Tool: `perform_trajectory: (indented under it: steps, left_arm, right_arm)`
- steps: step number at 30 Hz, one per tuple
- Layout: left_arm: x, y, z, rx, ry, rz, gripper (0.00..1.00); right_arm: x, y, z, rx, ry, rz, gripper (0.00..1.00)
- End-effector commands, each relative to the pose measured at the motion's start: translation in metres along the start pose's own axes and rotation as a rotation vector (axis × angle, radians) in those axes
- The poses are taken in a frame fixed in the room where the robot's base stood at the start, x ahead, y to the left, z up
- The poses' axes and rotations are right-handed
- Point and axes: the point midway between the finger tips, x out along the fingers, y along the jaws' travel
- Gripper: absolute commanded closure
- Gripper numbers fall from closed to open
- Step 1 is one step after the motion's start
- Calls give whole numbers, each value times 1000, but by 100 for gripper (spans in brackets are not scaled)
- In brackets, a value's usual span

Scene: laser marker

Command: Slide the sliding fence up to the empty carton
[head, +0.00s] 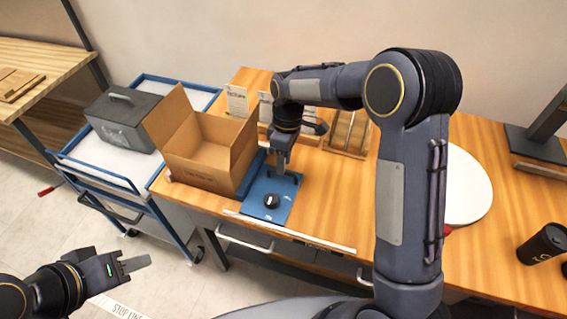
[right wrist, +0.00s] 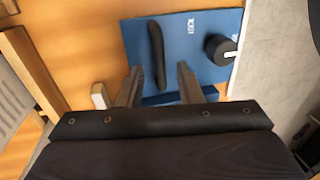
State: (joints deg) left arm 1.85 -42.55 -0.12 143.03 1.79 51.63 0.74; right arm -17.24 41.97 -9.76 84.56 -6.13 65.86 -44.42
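The open, empty carton (head: 202,180) stands on the table's left end, flaps up. A blue plate (head: 283,207) lies right of it, with a round black knob (head: 271,200). The sliding fence seems to be the blue piece with a long black bar; in the right wrist view the bar (right wrist: 156,50) lies over the plate. My right gripper (head: 281,168) is above the plate, beside the carton. In the right wrist view its fingers (right wrist: 160,85) are apart, either side of the bar's near end, with gaps. My left gripper (head: 135,263) is low left, its opening unclear.
A blue cart (head: 178,87) with a grey case (head: 122,120) stands left of the table. A wooden rack (head: 350,132) and small cards (head: 237,100) are behind. A white disc (head: 468,187) and black cup (head: 545,245) are on the right. A pale strip (head: 290,232) runs along the front edge.

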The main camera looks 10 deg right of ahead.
Motion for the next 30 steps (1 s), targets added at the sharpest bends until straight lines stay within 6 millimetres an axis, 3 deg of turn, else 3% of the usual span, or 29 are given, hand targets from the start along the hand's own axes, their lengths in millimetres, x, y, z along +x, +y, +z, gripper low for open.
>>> perform_trajectory:
  steps: [6, 12, 30]
  left_arm:
    - [4, -2, 2, 0, 0, 0, 64]
    - [5, -2, 3, 0, 0, 0, 64]
    - [5, -2, 3, 0, 0, 0, 64]
  right_arm:
    - [-38, 0, -1, -1, 3, 4, 67]
    - [-60, 0, -1, -1, 1, 2, 67]
    - [-66, -1, 2, 8, 7, 2, 67]
